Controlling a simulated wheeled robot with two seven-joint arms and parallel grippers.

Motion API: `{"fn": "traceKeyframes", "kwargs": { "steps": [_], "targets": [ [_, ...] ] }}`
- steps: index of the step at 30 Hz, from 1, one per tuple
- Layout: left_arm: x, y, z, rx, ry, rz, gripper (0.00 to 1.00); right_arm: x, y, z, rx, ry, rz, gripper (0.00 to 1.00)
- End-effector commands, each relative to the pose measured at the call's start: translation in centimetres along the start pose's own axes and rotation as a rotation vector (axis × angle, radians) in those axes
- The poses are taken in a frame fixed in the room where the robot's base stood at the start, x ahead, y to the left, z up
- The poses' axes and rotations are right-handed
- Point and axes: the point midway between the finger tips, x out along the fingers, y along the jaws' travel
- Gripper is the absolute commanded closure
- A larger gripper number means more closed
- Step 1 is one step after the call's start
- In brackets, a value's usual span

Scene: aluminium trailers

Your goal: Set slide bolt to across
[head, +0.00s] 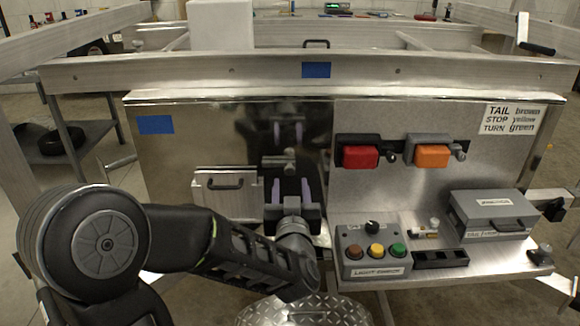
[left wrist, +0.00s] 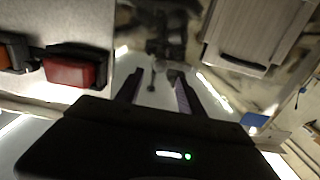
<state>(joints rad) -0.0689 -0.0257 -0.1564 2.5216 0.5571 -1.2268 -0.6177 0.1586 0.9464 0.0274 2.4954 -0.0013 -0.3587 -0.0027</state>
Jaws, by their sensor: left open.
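My right gripper is not in view.
A small hinged door (head: 228,205) with a handle is left of my gripper. Red (head: 361,157) and orange (head: 433,156) switches are to the right. A button box (head: 372,252) and a grey lidded case (head: 492,215) stand on the shelf at lower right.

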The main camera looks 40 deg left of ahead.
Motion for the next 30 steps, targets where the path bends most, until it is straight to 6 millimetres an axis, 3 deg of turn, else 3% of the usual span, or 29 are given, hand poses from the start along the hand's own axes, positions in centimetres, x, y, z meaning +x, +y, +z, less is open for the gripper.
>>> {"fn": "traceKeyframes", "kwargs": {
  "steps": [1, 3, 9, 13, 23, 30],
  "targets": [
    [0.5, 0.0, -0.6, 0.005, -0.004, -0.001, 0.54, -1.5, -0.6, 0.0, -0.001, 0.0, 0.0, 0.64],
    [1.0, -0.1, -0.5, 0.005, -0.006, 0.001, 0.54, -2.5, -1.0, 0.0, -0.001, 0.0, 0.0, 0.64],
    [4.5, -0.1, 0.2, 0.001, -0.001, 0.0, 0.54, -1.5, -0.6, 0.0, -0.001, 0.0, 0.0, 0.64],
    [5.8, 0.0, 0.1, 0.0, 0.0, 0.002, 0.54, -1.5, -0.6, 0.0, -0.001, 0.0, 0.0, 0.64],
    [6.2, 0.0, 0.1, -0.001, -0.001, 0.003, 0.54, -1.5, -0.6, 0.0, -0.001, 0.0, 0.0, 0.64],
    [6.2, 0.0, 0.1, -0.001, -0.001, 0.003, 0.72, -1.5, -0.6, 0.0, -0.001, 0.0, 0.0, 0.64]
  ]
}}
